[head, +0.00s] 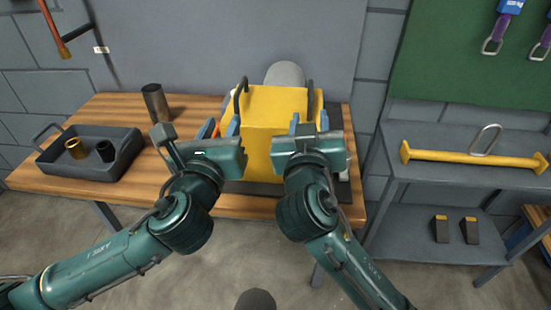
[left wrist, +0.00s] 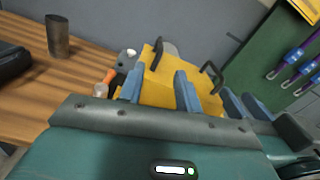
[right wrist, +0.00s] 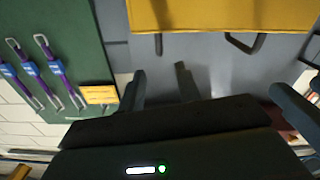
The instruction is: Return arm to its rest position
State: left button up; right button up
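The yellow casing (head: 275,110) stands at the right end of the wooden bench, with a dark handle on each side of its top. It also shows in the left wrist view (left wrist: 160,88) and along the top of the right wrist view (right wrist: 215,15). My left gripper (head: 221,128) is at the casing's left front, its blue fingers apart with nothing held between them. My right gripper (head: 309,122) is at the casing's right front, its fingers also apart and empty.
A dark tray (head: 65,170) holds a brass ring and a dark ring. A dark metal cylinder (head: 155,102) stands on the bench (head: 115,108). An orange-handled item (left wrist: 106,80) lies left of the casing. A grey shelf unit (head: 430,185) at right carries a yellow bar (head: 470,158).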

jog(key=shift+s, duration=0.35)
